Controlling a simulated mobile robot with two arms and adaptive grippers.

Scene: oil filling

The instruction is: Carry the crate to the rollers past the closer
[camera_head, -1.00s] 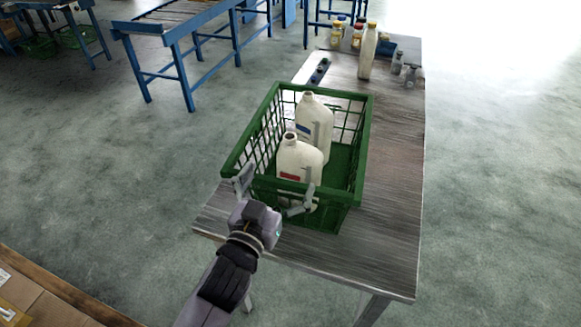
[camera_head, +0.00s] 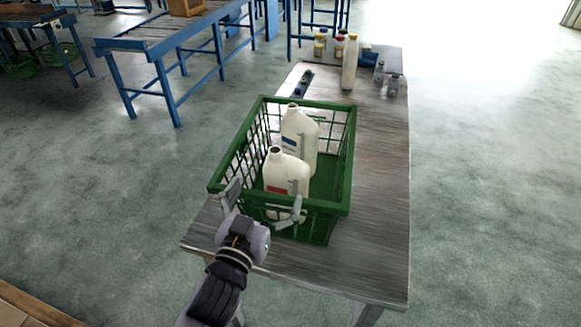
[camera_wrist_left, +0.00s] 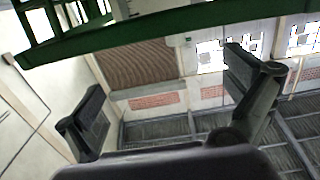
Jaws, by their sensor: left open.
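The green crate (camera_head: 338,206) stands upright on the workbench (camera_head: 375,255), with two white jugs in it: a nearer one with a red label (camera_head: 285,172) and a farther one with a blue label (camera_head: 299,138). My left gripper (camera_head: 262,205) is open at the crate's near side, its fingers spread before the near wall. In the left wrist view its fingers (camera_wrist_left: 168,110) are apart with nothing between them, and the crate's green rim (camera_wrist_left: 160,32) crosses above them. I cannot tell whether a finger touches the crate. Blue roller tables (camera_head: 160,38) stand at the back left. My right gripper is not in view.
Several bottles, including a tall cream one (camera_head: 350,62), stand at the bench's far end. A dark strip with buttons (camera_head: 302,84) lies at the bench's left edge. The floor (camera_head: 90,200) left of the bench is clear. A brown box (camera_head: 186,6) sits on the rollers.

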